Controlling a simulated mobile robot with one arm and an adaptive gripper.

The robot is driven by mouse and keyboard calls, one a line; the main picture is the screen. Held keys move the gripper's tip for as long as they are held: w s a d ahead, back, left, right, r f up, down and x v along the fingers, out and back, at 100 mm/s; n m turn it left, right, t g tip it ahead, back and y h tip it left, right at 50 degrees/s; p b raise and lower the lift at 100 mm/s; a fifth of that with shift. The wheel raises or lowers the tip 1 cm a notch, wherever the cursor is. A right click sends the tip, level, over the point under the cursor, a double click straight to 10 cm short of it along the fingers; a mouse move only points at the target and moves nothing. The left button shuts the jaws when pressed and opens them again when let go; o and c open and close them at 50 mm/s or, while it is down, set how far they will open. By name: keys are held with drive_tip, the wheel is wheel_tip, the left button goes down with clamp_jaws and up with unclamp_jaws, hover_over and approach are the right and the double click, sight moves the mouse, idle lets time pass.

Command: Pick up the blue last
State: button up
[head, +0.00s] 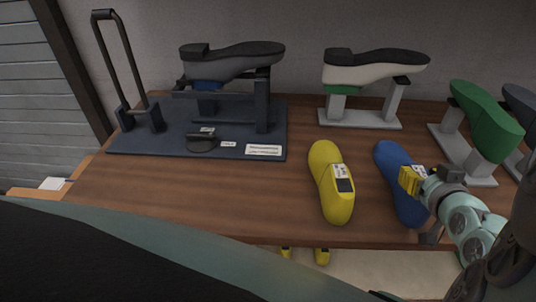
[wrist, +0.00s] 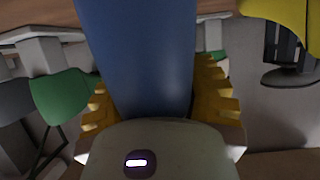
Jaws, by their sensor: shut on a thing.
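The blue last (head: 391,163) lies on the wooden table near its front edge, right of the yellow last. In the wrist view the blue last (wrist: 138,55) fills the middle, between the yellow toothed fingers of my gripper (wrist: 160,100). In the head view my gripper (head: 412,181) is at the blue last's right side, shut on it. The far finger and the underside of the last are hidden, so I cannot tell whether it touches the table.
A yellow last (head: 331,185) lies close by on the left. A green last (head: 484,120) and a white one (head: 374,70) stand on grey stands behind. A dark press-like stand (head: 270,145) is at the back left. The wooden table (head: 225,200) is clear at front left.

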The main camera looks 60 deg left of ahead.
clamp_jaws()
drive_tip(key=shift+r, duration=0.1)
drive_tip(key=shift+r, duration=0.35)
drive_tip(key=r, duration=0.3)
drive_tip(key=shift+d+r, duration=0.1)
drive_tip(key=shift+d, duration=0.15)
drive_tip(key=s+d+r+p, duration=0.1)
drive_tip(key=s+d+p, duration=0.3)
drive_tip(key=s+d, duration=0.6)
drive_tip(key=shift+d+p, duration=0.3)
drive_tip(key=shift+d, duration=0.6)
